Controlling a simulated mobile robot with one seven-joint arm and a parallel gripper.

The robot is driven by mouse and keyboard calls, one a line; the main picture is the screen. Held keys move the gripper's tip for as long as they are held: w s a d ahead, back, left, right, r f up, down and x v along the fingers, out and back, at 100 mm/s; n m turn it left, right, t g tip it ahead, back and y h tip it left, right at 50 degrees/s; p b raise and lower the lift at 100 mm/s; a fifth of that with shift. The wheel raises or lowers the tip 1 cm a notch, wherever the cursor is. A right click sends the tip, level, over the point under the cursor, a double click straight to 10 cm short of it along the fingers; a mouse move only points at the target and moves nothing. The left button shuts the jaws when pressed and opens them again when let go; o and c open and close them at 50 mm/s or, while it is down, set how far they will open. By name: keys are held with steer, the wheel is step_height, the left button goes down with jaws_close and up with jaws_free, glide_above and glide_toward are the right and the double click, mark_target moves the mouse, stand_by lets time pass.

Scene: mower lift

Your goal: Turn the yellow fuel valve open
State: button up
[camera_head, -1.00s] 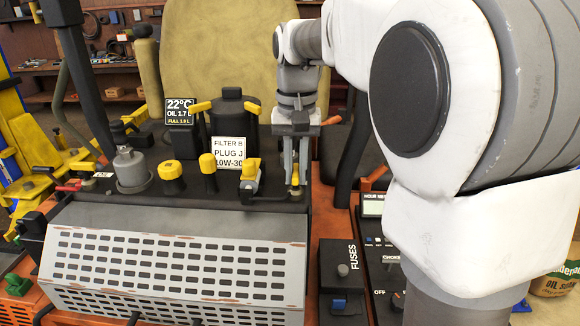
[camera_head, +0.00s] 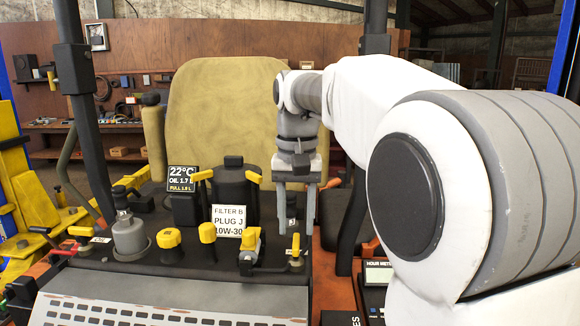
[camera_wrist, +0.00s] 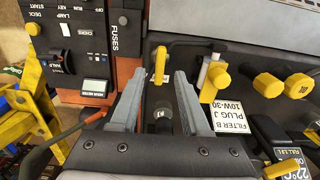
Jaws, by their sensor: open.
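A small yellow lever (camera_head: 296,245), which looks like the fuel valve, stands upright at the right end of the black engine deck. In the wrist view the yellow lever (camera_wrist: 160,64) lies just beyond the fingertips, in line with the gap between them. My gripper (camera_head: 295,204) is open and empty, with its fingers pointing down above and behind the lever. In the wrist view my gripper (camera_wrist: 160,76) shows a finger on each side of the gap. A dark round part (camera_wrist: 163,118) shows between the fingers. No contact with the lever is visible.
A yellow-and-white fitting (camera_head: 250,243) stands left of the lever, with two yellow knobs (camera_head: 168,238) (camera_head: 207,232) further left. A filter label (camera_head: 228,220) is behind them. A fuse box (camera_wrist: 125,30) and a small display panel (camera_head: 377,274) lie to the right.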

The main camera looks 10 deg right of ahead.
mark_target(296, 241)
step_height(296, 241, up, 13)
steer(key=p, duration=0.1)
steer(key=shift+p, duration=0.3)
steer(key=shift+f, duration=0.1)
steer(key=s+f+n+t+b, duration=0.1)
steer(key=s+f+t+b, duration=0.1)
steer(key=s+f, duration=0.8)
steer(key=s+f+n+t+b, duration=0.2)
steer(key=s+f, duration=0.7)
steer(key=f, duration=0.6)
steer(key=t+b, duration=0.1)
steer(key=b, duration=0.1)
steer(key=shift+s+a+f+t+b, duration=0.3)
steer(key=shift+s+a+f, duration=0.05)
steer(key=shift+s, duration=0.05)
